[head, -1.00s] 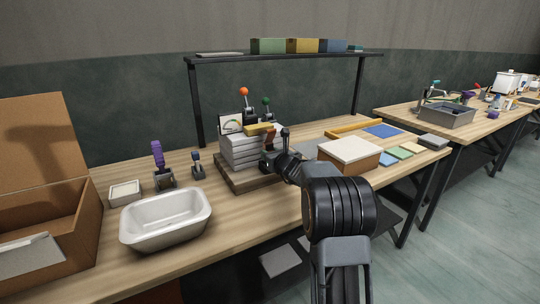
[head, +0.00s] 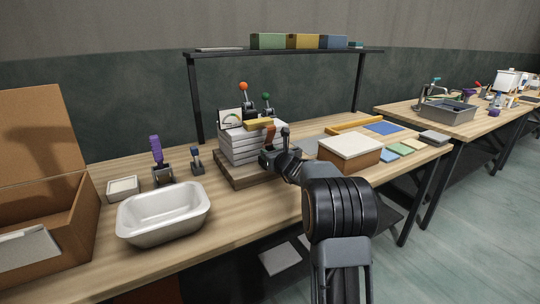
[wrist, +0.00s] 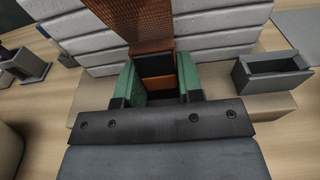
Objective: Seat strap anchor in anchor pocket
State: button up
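In the wrist view, my gripper (wrist: 158,82) has its two green fingers on either side of the strap anchor (wrist: 156,66), a black and orange block. The fingers look closed against its sides. The woven orange strap (wrist: 145,22) runs from it up the stack of grey slabs. In the head view, the strap (head: 270,136) comes down the front of the stack to my gripper (head: 268,158). A dark grey open-topped box, which looks like the anchor pocket (wrist: 272,72), stands right of my gripper in the wrist view. The anchor is apart from it.
The slab stack (head: 240,145) stands on a wooden base (head: 232,178). A white basin (head: 163,212) and a purple-handled tool (head: 156,150) are to its left. A cardboard box with a pale lid (head: 350,146) is to its right. Bare bench lies in front.

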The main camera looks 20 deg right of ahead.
jog(key=o, duration=0.4)
jog(key=shift+f, duration=0.25)
jog(key=shift+a, duration=0.1)
jog(key=shift+s+f, duration=0.1)
jog(key=shift+s, duration=0.15)
jog(key=s+d+r, duration=0.1)
jog(key=s+r, duration=0.1)
jog(key=s, duration=1.1)
jog(key=shift+s+d, duration=0.15)
jog(key=shift+d, duration=0.25)
jog(key=shift+r, duration=0.1)
